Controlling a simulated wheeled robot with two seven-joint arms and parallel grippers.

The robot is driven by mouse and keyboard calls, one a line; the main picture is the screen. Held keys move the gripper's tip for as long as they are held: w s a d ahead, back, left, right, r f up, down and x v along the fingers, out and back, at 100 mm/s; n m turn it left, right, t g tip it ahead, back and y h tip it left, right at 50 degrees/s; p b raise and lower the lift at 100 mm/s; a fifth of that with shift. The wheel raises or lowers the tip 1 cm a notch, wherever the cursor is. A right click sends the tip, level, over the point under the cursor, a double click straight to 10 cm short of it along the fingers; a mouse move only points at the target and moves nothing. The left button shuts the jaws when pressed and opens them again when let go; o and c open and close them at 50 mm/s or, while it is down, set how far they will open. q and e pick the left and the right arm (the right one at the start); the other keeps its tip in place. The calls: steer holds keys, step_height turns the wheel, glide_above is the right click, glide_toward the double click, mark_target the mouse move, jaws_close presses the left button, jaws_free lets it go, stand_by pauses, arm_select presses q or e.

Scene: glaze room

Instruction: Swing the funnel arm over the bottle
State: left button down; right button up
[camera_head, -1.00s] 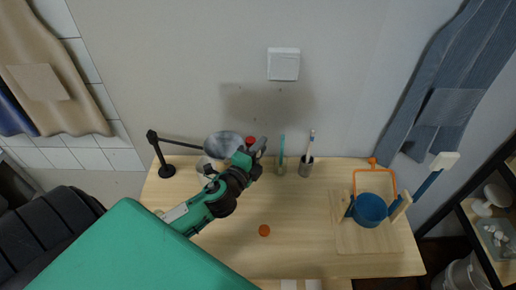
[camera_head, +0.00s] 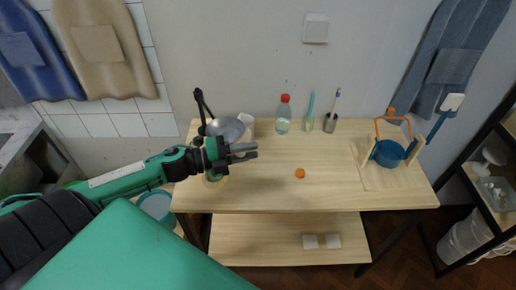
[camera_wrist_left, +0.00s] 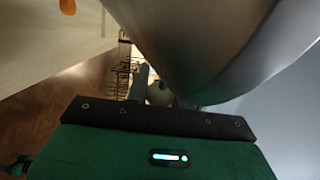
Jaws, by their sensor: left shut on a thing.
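The grey metal funnel (camera_head: 226,130) hangs on a thin dark arm (camera_head: 206,106) from a black stand (camera_head: 198,97) at the back left of the table. The clear bottle (camera_head: 283,118) with a red cap stands upright to the right, near the wall. The funnel is apart from it, not above it. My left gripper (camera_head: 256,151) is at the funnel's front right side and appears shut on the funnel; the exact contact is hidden. In the left wrist view the funnel (camera_wrist_left: 205,45) fills the upper right, very close. My right gripper is out of view.
An orange ball (camera_head: 300,173) lies mid-table. Two brush cups (camera_head: 329,123) (camera_head: 308,124) stand right of the bottle. A white object (camera_head: 246,121) is behind the funnel. A blue pot (camera_head: 388,153) sits in a wooden frame on the right. The table's front middle is clear.

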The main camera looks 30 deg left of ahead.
arm_select(q)
steer(key=s+a+m+g+h, duration=0.2)
steer(key=s+a+g, duration=0.1)
steer(key=s, duration=0.3)
steer(key=shift+s+a+m+g+h, duration=0.3)
steer(key=shift+s+a+m, duration=0.1)
steer(key=shift+a, duration=0.3)
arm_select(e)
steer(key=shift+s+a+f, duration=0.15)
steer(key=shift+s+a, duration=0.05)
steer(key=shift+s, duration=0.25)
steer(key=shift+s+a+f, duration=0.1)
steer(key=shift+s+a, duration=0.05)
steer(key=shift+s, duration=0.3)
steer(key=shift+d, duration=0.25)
arm_select(q)
steer(key=c, duration=1.3)
jaws_free()
steer(key=shift+a, duration=0.1)
steer(key=shift+c, duration=0.2)
steer(key=shift+o, duration=0.7)
steer(key=shift+s+a, duration=0.2)
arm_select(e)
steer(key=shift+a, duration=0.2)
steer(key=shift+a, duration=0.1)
